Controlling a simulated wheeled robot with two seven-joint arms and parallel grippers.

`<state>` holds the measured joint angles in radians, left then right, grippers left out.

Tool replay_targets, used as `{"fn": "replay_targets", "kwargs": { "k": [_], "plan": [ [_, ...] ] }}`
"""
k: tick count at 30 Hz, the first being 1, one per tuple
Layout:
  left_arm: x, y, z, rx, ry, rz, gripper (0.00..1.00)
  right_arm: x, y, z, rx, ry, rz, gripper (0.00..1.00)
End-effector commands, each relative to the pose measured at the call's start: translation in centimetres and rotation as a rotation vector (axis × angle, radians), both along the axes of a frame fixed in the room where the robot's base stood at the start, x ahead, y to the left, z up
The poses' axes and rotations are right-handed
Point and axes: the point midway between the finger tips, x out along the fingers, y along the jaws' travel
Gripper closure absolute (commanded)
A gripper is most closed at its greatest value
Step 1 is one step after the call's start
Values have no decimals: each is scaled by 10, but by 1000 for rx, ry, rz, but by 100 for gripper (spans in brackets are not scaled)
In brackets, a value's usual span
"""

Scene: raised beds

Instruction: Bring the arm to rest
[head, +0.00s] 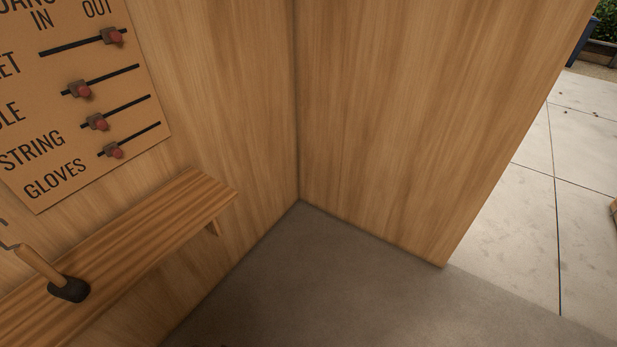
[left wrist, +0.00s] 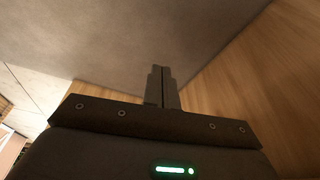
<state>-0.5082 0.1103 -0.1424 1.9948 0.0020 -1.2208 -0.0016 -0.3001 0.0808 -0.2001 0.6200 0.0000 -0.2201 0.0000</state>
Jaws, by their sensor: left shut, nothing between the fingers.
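My left gripper (left wrist: 161,72) shows in the left wrist view with its two dark fingers together and nothing between them. Grey floor and a wooden wall lie beyond its fingertips. Neither of my arms shows in the head view. My right gripper is in neither view.
A wooden shelf (head: 175,222) runs along the left wall with a dark-headed, wooden-handled tool (head: 68,289) on it. Above it hangs a board (head: 135,105) with several red-knobbed sliders. A wooden panel (head: 420,100) stands at the right of the corner. Grey floor (head: 330,290) is clear; pale paving lies outside.

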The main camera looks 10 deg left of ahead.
Motion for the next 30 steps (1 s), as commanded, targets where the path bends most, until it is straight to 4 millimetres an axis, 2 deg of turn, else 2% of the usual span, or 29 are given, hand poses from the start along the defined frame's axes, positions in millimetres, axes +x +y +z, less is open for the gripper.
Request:
{"fn": "replay_targets", "kwargs": {
  "k": [1, 4, 7, 9, 12, 15, 18, 21, 25, 30],
  "plan": [
    [-3, 0, -25, 1, 16, -1, 100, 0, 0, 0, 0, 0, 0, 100],
    [-12, 1, -77, 4, 39, -5, 100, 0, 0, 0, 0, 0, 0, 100],
    [-33, 4, -134, 7, 65, -10, 100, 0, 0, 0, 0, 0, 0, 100],
    [-53, 6, -171, 9, 84, -14, 100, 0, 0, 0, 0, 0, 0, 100],
    [-86, 12, -214, 11, 107, -19, 100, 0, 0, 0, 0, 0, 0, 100],
    [-122, 18, -245, 15, 129, -24, 100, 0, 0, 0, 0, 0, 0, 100],
    [-152, 24, -264, 18, 145, -28, 100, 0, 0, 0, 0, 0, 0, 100],
    [-174, 28, -275, 20, 155, -32, 100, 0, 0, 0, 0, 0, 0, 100],
    [-189, 32, -280, 21, 162, -34, 100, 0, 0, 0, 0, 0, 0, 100],
    [-193, 33, -281, 21, 163, -34, 100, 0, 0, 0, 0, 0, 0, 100]
  ]
}}
